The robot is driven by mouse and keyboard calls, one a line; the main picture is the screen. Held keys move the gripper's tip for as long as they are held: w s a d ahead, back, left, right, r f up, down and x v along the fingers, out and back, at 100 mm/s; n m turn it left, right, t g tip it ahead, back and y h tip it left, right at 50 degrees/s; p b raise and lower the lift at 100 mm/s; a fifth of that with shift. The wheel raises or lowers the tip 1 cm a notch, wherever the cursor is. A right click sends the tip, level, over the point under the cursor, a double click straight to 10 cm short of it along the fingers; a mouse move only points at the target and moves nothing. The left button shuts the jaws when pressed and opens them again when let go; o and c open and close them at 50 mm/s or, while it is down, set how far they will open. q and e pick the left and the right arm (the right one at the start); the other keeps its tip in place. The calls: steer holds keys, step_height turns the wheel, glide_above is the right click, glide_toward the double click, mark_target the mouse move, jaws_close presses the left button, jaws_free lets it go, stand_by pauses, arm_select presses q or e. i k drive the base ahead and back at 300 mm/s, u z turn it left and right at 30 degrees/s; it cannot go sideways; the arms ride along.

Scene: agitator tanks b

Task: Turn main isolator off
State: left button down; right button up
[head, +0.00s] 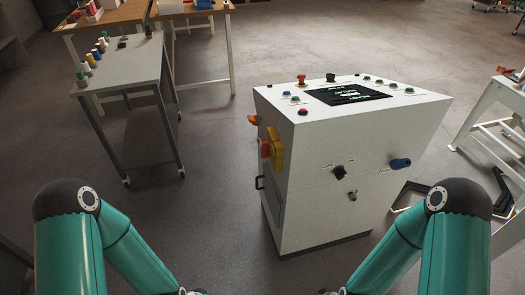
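A white control cabinet (315,215) stands right of centre on the floor. On its left side is a yellow plate (277,148) with a red handle (265,148), which looks like the main isolator; it is seen nearly edge-on, so its setting cannot be read. The front face has a black rotary knob (338,171) with small labels beside it, too small to read surely. Both my arms come in at the bottom, left and right, in front of the cabinet and apart from it. Their grippers are below the picture's edge.
The cabinet's top carries a dark display (348,94), several buttons and a red mushroom button (301,80). A grey wheeled table (122,62) stands at left, a white frame (490,110) at right. Floor left of the cabinet is clear.

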mark_target(267, 150)
steer(key=u, duration=1.15)
steer(key=i, duration=0.15)
steer(key=z, duration=2.65)
steer(key=k, duration=0.95)
steer(key=u, duration=1.6)
steer(key=i, duration=1)
steer(key=u, duration=0.05)
